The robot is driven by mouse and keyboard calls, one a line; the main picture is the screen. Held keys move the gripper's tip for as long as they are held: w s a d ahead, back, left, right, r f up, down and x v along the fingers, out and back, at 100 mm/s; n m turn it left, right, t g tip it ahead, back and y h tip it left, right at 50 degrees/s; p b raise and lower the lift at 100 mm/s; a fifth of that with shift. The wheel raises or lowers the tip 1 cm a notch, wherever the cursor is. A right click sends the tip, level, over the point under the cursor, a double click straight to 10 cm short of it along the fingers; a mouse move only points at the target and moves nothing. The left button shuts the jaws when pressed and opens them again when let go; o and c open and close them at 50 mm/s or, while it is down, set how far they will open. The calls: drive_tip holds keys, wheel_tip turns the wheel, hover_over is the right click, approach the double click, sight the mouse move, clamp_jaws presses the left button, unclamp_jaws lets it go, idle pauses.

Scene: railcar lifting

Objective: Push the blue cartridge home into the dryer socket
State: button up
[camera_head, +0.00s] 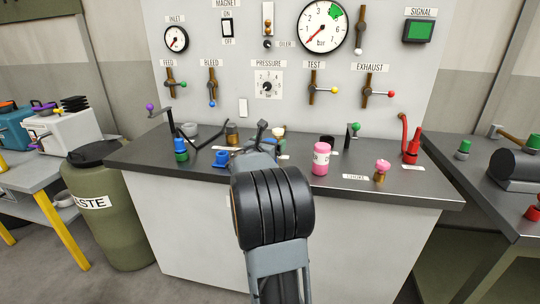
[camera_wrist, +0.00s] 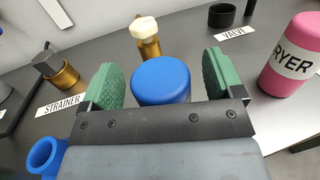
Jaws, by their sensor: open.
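The blue cartridge shows in the wrist view as a round blue top (camera_wrist: 160,78) between the two green-padded fingers of my gripper (camera_wrist: 163,85). The fingers are open, with a gap to the cartridge on each side. Its lower part is hidden behind my gripper's dark crossbar, so I cannot tell how deep it sits. A pink cylinder (camera_wrist: 290,60) marked "DRYER" stands to the right; it also shows in the head view (camera_head: 321,160). I cannot make out the dryer socket. In the head view my arm hides the cartridge, and my gripper (camera_head: 264,140) is over the bench.
A brass fitting with a cream hex cap (camera_wrist: 147,35) stands just beyond the cartridge. The brass strainer (camera_wrist: 58,70) and an open blue piece (camera_wrist: 45,153) are to the left. A black ring (camera_wrist: 222,15) stands by the "VALVE" label. The gauge panel (camera_head: 290,60) rises behind the bench.

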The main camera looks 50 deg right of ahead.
drive_tip(key=shift+c, duration=0.5)
drive_tip(key=c, duration=1.1)
